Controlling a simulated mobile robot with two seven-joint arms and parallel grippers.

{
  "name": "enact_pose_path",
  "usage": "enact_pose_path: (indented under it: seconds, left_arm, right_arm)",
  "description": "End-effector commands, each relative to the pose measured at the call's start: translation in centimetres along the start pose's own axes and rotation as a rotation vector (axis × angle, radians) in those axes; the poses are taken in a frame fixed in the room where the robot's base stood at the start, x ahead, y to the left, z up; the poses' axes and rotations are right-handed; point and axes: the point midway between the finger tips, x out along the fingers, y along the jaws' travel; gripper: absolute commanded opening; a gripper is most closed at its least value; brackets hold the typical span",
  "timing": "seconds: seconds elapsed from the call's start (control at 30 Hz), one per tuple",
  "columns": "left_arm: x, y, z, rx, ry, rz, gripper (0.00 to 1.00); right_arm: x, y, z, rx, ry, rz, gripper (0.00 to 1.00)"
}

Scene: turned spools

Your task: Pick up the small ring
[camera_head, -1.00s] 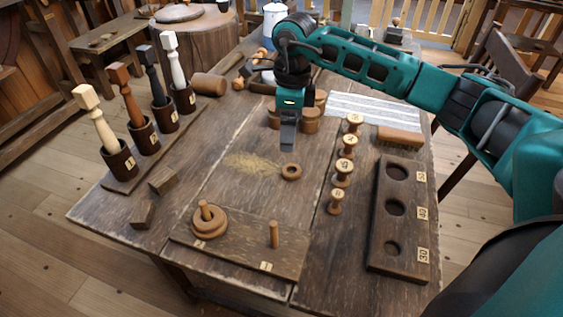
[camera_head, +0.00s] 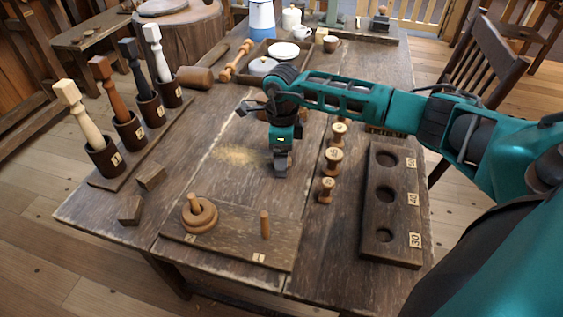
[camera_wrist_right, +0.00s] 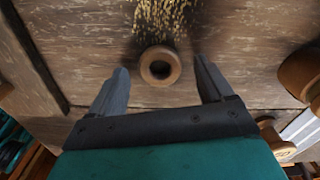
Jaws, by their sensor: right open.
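The small ring (camera_wrist_right: 160,81), brown wood with a dark hole, lies on the table in the right wrist view. My right gripper (camera_wrist_right: 161,68) is open, with one finger on each side of the ring and gaps between. In the head view my right gripper (camera_head: 281,170) points down low over the table and hides the ring. The peg board (camera_head: 228,236) at the front has wooden rings (camera_head: 203,219) stacked on its left peg and a bare right peg (camera_head: 265,225). My left gripper is not in view.
Spools (camera_head: 333,160) stand in a row right of my gripper, beside a dark board with holes (camera_head: 373,218). Shavings (camera_head: 240,155) lie left of it. Turned handles in cups (camera_head: 103,157) and two small blocks (camera_head: 151,177) are at left.

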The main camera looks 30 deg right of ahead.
Motion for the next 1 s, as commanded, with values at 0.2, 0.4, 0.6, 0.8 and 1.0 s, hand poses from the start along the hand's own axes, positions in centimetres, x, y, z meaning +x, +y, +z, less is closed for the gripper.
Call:
enact_pose_path:
  seconds: [0.2,0.4,0.6,0.8,1.0]
  left_arm:
    - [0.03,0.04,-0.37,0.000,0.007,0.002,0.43]
    - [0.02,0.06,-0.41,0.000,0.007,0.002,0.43]
    - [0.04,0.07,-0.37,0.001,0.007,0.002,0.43]
    - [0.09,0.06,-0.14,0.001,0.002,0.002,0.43]
    - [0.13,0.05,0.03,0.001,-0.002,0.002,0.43]
  right_arm:
    - [0.63,-0.05,0.02,0.000,-0.001,-0.002,0.80]
    - [0.61,-0.04,0.02,0.001,-0.001,-0.002,0.66]
    - [0.59,-0.04,0.01,0.001,-0.001,-0.002,0.47]
    - [0.59,-0.04,0.01,0.001,-0.001,-0.001,0.28]
    - [0.58,-0.04,0.01,0.001,-0.001,-0.001,0.21]
